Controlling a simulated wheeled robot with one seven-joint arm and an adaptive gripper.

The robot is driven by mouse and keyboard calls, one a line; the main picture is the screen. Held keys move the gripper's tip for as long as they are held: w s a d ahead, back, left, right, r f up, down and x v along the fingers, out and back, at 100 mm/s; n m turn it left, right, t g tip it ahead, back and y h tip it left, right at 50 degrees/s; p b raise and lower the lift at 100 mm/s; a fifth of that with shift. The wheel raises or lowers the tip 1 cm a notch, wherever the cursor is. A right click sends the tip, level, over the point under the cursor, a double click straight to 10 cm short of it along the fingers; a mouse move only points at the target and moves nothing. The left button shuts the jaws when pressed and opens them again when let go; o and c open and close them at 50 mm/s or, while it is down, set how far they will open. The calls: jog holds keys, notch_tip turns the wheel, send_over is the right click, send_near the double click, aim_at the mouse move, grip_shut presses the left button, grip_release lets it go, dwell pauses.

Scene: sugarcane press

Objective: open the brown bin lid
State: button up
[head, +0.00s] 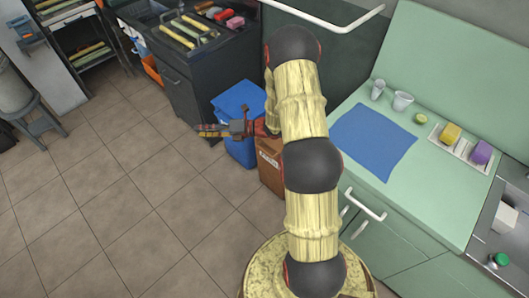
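The brown bin (269,174) stands on the floor against the green counter, with pale lettering on its front. My arm covers its right side and much of its top, so I cannot tell how its lid stands. My gripper (212,131) points left, in front of the blue bin and to the upper left of the brown bin in the picture. It seems to hold nothing. It is too small to tell whether its fingers are apart.
The green counter (425,190) with a white handle (364,203) is on the right. A grey stool (36,117) stands far left. The tiled floor (120,190) is clear.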

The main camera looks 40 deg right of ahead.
jog(key=d+f+m+t+h, duration=0.3)
jog(key=d+f+m, duration=0.4)
jog(key=d+f, duration=0.15)
jog(key=m+h, duration=1.2)
jog(key=m, duration=0.4)
send_near(265, 151)
jog(key=w+f, duration=0.2)
jog(key=w, duration=0.1)
jog(key=shift+d+r+b+x, duration=0.15)
jog(key=shift+b+x, duration=0.15)
jog(key=shift+x, duration=0.9)
jog(key=shift+d+b+x, duration=0.1)
jog(key=shift+b+x, duration=0.25)
jog(key=shift+x, duration=0.85)
jog(key=shift+d+r+b+x, duration=0.15)
jog(key=shift+b+x, duration=0.15)
jog(key=shift+x, duration=0.9)
jog(key=shift+c, duration=1)
grip_shut()
jog(key=shift+s, duration=0.1)
